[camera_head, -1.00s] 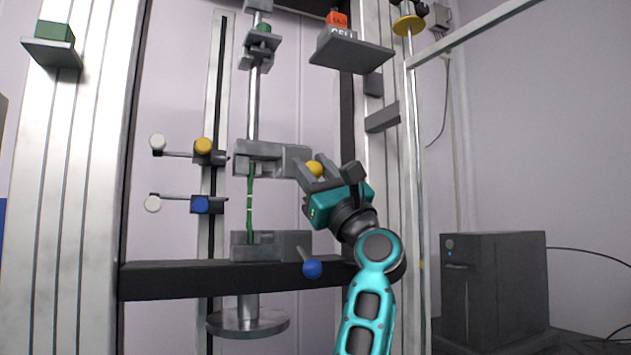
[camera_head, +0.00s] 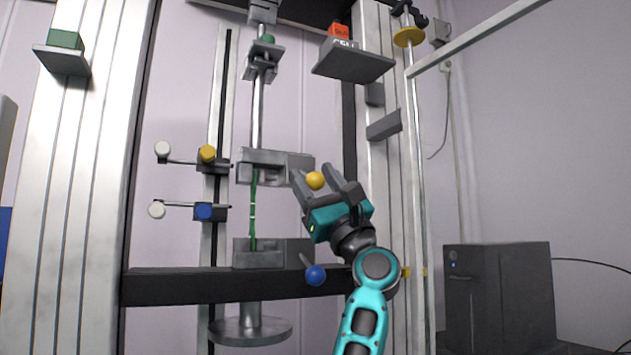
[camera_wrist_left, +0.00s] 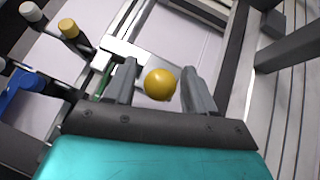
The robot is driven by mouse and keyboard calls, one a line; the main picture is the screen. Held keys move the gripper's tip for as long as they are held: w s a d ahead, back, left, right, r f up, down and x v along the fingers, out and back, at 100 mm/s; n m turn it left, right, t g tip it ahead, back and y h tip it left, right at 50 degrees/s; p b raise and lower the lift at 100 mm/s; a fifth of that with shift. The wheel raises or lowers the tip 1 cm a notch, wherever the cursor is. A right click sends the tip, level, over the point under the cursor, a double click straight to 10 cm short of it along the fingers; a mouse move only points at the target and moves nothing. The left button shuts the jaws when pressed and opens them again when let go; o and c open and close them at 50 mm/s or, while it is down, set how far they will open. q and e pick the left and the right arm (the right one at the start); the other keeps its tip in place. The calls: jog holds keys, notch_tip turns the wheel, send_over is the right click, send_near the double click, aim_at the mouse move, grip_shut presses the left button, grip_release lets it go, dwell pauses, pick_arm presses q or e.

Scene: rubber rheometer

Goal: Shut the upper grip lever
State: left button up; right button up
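The upper grip (camera_head: 258,160) is a grey block on the machine's vertical rod. Its lever ends in a yellow ball knob (camera_head: 314,181), at the block's lower right in the head view; the lever's shaft is hidden. My left gripper (camera_head: 314,174) is open, with one finger on each side of the yellow knob. In the left wrist view the yellow knob (camera_wrist_left: 160,84) sits between the two fingers, with a visible gap on both sides. A thin green specimen (camera_head: 253,215) runs from the upper grip down to the lower grip (camera_head: 258,254). My right gripper is not in view.
The lower grip's lever with a blue knob (camera_head: 316,275) hangs below my gripper, near the dark crossbeam (camera_head: 210,287). Small levers with yellow (camera_head: 207,153) and blue (camera_head: 204,211) parts stand to the left. A grey shelf (camera_head: 353,64) juts out above right.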

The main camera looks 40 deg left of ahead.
pick_arm(q)
jog(key=b+v, duration=0.1)
jog(key=v, duration=1.2)
dwell(0.4)
